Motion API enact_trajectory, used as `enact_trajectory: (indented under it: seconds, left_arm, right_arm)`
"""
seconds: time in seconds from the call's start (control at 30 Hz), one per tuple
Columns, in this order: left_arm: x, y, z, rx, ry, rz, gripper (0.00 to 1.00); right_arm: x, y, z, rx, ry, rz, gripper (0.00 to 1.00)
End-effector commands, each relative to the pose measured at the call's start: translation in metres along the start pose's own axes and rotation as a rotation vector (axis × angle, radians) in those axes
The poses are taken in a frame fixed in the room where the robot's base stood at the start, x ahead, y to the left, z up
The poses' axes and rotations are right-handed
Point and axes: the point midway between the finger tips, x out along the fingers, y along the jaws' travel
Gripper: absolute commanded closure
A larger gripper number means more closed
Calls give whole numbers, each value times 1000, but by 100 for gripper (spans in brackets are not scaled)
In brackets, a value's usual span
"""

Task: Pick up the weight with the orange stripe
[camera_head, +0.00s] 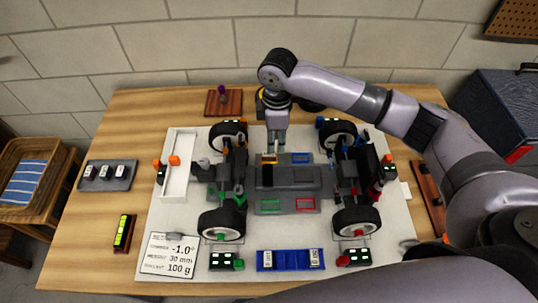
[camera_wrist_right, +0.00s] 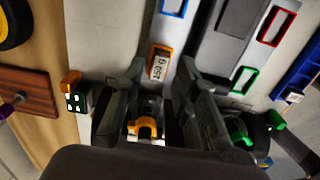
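The weight with the orange stripe (camera_wrist_right: 160,67) sits in the orange-marked slot of the grey centre plate (camera_head: 288,178) on the car. Its light label shows in the right wrist view, with orange at its end. My right gripper (camera_head: 277,143) reaches down over the plate's upper left part in the head view. In the wrist view its two dark fingers (camera_wrist_right: 161,72) are spread, with the weight between and just beyond their tips. A gap shows on each side of it. My left gripper is in neither view.
Wheels and suspension flank the plate. The plate's blue (camera_head: 300,158), green (camera_head: 270,205) and red (camera_head: 305,204) slots look empty. A blue tray (camera_head: 290,267) holds light-labelled weights in front. A grey tray (camera_head: 88,186) holds more at left. A sign (camera_head: 170,256) lies front left.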

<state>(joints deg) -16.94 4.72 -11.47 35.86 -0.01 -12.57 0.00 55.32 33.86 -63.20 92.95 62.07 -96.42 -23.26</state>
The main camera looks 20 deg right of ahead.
Motion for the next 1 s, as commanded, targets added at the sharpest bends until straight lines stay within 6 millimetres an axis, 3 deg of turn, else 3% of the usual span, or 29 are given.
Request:
enact_trajectory:
  seconds: [0.33,0.67,1.0]
  left_arm:
    - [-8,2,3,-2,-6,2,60]
    - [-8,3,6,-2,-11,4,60]
    - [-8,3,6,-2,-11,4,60]
  right_arm:
    - [45,-4,0,-1,-2,-1,72]
    - [52,-4,0,-1,-2,0,72]
    - [51,-3,0,-1,-1,0,95]
